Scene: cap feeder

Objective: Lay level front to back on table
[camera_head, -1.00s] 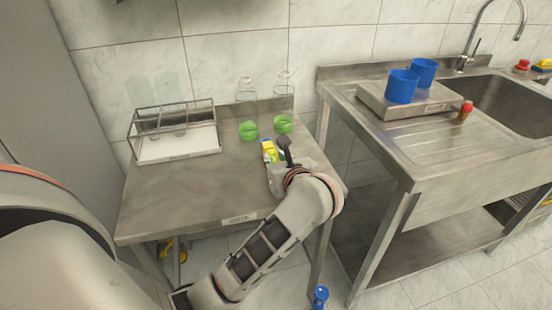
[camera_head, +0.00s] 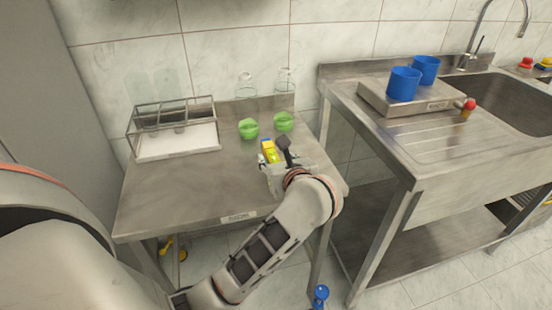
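A small yellow level (camera_head: 270,153) with a blue end shows over the right part of the steel table (camera_head: 185,195). It points roughly away from me. My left gripper (camera_head: 279,151) is right at the level, with one dark finger close along its right side. The other finger is hidden, so I cannot see whether the gripper is closed on the level. Whether the level touches the table is also hidden by the gripper and wrist. My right gripper is not in view.
Two green round items (camera_head: 249,128) and clear glass vessels (camera_head: 246,86) stand behind the level. A wire-framed rack (camera_head: 178,152) is at the table's back left. Blue cups (camera_head: 404,84) stand by the sink on the right. The table's front left is clear.

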